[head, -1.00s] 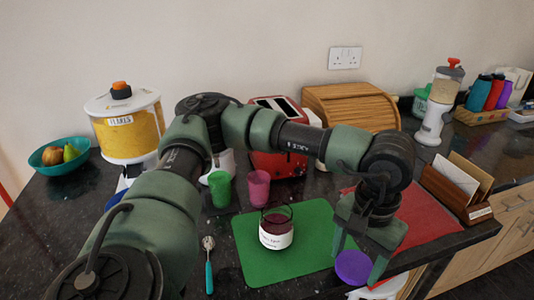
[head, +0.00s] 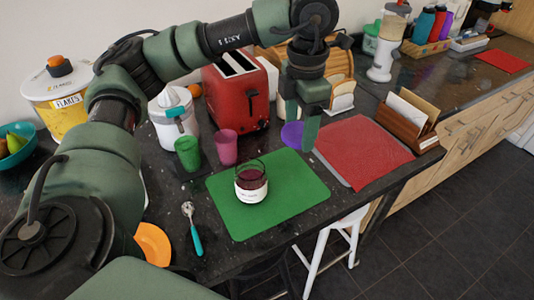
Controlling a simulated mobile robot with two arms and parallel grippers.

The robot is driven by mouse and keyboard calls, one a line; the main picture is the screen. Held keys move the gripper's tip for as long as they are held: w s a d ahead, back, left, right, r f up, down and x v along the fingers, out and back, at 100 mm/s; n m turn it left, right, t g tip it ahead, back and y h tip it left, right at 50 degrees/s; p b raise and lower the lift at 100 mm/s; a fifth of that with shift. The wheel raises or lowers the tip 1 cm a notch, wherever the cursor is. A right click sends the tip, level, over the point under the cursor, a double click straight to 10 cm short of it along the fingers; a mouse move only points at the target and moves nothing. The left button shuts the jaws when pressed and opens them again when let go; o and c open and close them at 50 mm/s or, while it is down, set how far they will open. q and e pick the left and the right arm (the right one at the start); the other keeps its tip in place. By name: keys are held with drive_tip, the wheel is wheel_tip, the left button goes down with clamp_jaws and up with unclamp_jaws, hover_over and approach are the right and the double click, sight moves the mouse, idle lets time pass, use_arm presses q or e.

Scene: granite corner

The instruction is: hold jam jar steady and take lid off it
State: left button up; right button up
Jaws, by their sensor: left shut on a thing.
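The jam jar (head: 251,184) stands upright on a green mat (head: 290,205). It has a white label, a dark red top with no lid on it, and a thin dark loop above its rim. My left gripper (head: 298,138) is beyond the jar and to its right, apart from it. My right gripper is not in view, and nothing holds the jar.
A green cup (head: 188,154) and a pink cup (head: 226,147) stand behind the mat, near a red toaster (head: 237,92). A red mat (head: 365,152) lies to the right. The counter's front edge is close by.

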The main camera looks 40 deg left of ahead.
use_arm(q)
drive_tip(key=a+r+n, duration=0.1)
drive_tip(key=n, duration=0.2)
drive_tip(key=a+r+n+p, duration=0.1)
drive_tip(key=r+n, duration=0.1)
drive_tip(key=n, duration=0.2)
drive_tip(key=a+r+n, duration=0.1)
drive_tip(key=n, duration=0.2)
drive_tip(key=shift+w+r+n, duration=0.15)
drive_tip(key=shift+w+n, duration=0.15)
drive_tip(key=shift+w, duration=0.1)
drive_tip(key=a+r+n+p, duration=0.1)
drive_tip(key=n, duration=0.3)
drive_tip(key=p, duration=0.3)
hover_over(282, 171)
drive_tip(key=shift+n, duration=0.3)
wheel_tip(282, 171, down, 15)
drive_tip(key=shift+w+a+f, duration=0.1)
wheel_tip(282, 171, down, 4)
drive_tip(key=shift+f, duration=0.2)
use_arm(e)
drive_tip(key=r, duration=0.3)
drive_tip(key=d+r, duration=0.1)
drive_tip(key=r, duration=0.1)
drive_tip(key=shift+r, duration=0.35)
use_arm(q)
drive_tip(key=shift+f, duration=0.1)
